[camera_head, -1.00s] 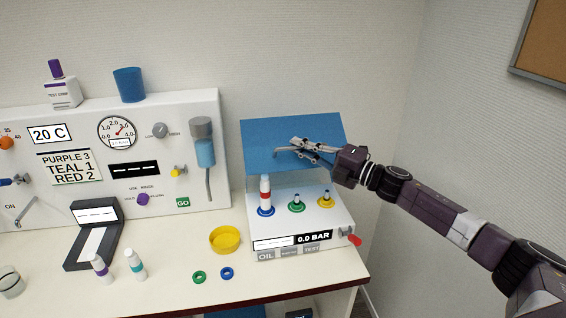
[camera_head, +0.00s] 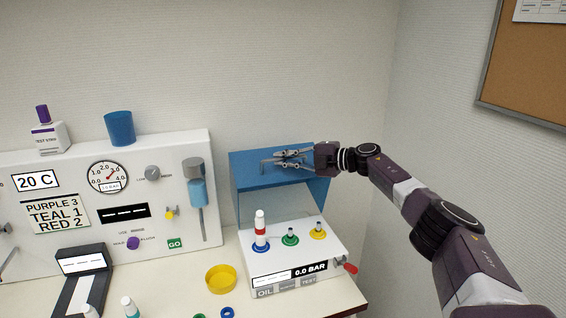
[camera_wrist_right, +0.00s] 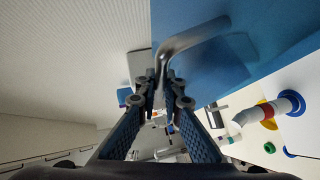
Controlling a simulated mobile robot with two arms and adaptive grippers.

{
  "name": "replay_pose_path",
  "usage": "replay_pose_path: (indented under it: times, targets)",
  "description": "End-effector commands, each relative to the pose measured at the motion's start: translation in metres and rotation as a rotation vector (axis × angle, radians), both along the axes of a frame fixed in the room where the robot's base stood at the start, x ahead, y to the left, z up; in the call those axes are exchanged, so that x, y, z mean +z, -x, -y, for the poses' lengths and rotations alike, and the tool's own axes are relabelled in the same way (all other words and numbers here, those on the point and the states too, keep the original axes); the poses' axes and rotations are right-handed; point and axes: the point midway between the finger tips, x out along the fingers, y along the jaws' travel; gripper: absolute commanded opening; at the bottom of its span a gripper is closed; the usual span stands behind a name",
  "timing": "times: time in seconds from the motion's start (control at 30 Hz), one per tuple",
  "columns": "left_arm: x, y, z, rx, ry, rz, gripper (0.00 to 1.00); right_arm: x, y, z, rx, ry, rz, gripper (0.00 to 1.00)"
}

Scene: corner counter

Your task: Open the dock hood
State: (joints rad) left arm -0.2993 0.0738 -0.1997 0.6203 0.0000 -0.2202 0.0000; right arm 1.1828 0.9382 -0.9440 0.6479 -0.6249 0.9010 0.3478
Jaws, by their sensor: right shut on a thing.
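The blue dock hood (camera_head: 250,172) stands raised above the back of the white dock (camera_head: 332,242), leaving the dock's front and top pegs uncovered. My right gripper (camera_head: 284,159) is at the hood's grey bar handle (camera_head: 266,164), shut on it. In the right wrist view, the handle (camera_wrist_right: 198,36) runs from between the finger pads (camera_wrist_right: 162,100) across the blue hood (camera_wrist_right: 215,60). A white and red bottle (camera_head: 260,228) stands upright on the dock's blue ring. Green (camera_head: 290,240) and yellow (camera_head: 318,234) rings with pegs are beside it. My left gripper is out of view.
A white panel (camera_head: 145,185) with a gauge and knobs stands to the left, a blue cup (camera_head: 119,127) on top. A yellow dish (camera_head: 221,279) and a blue ring (camera_head: 227,312) lie on the counter before the dock. A red lever (camera_head: 350,268) sticks out at the dock's right.

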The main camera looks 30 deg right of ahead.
Motion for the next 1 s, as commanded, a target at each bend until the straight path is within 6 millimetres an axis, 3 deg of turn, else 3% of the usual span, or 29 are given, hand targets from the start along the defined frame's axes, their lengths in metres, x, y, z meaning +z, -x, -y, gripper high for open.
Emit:
replay_pose_path:
  times: [0.37, 1.0]
  targets:
    - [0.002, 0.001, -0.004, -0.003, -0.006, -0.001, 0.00, 0.005, -0.012, 0.003, 0.001, -0.022, -0.061, 0.00]
    - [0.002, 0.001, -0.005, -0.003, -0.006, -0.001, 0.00, 0.003, -0.015, 0.005, 0.002, -0.028, -0.086, 0.00]
